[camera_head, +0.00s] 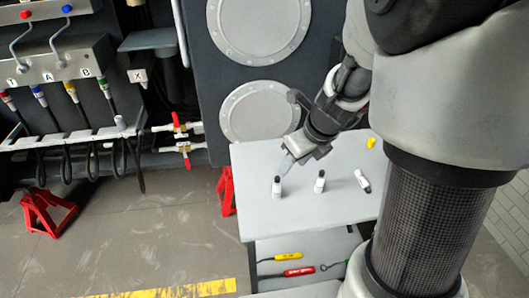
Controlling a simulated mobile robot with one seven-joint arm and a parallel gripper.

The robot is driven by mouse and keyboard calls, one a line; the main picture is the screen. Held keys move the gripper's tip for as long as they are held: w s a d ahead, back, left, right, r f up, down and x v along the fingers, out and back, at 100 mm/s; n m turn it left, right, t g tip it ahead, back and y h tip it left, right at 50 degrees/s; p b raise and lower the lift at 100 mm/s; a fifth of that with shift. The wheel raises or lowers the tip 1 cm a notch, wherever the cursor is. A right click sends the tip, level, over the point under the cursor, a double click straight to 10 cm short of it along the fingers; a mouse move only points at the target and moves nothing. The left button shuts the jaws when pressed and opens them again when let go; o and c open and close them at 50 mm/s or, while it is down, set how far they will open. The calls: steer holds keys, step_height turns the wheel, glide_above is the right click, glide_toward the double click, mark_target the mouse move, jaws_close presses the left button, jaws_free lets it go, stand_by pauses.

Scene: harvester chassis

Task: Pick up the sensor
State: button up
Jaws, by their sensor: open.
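Three small black-and-white cylinders are on the grey table top (300,212). The left cylinder (277,187) and the middle cylinder (320,182) stand upright; the right cylinder (362,181) is tilted or lying. I cannot tell which of them is the sensor. My gripper (287,163) is open and reaches over the table from the upper right, its pale fingertips just above and slightly right of the left cylinder. A gap to that cylinder is hard to judge from this view. I see nothing held between the fingers.
A small yellow piece (371,142) lies at the table's back right. A lower shelf holds a yellow-handled tool (288,256) and a red-handled tool (299,271). The dark chassis stands behind, with cables and red-handled valves (178,123). Red jack stands (47,211) are on the floor.

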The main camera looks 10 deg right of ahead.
mark_target(279, 180)
steer(key=b+x, duration=0.4)
steer(key=x, duration=0.5)
steer(key=shift+f, duration=0.25)
steer(key=shift+w+b+x, duration=0.2)
steer(key=shift+b+x, duration=0.75)
steer(key=shift+x, duration=0.6)
steer(key=shift+w+b+x, duration=0.2)
steer(key=shift+b+x, duration=0.75)
steer(key=shift+x, duration=0.65)
steer(key=shift+a+r, duration=0.1)
steer(key=shift+r, duration=0.15)
jaws_close()
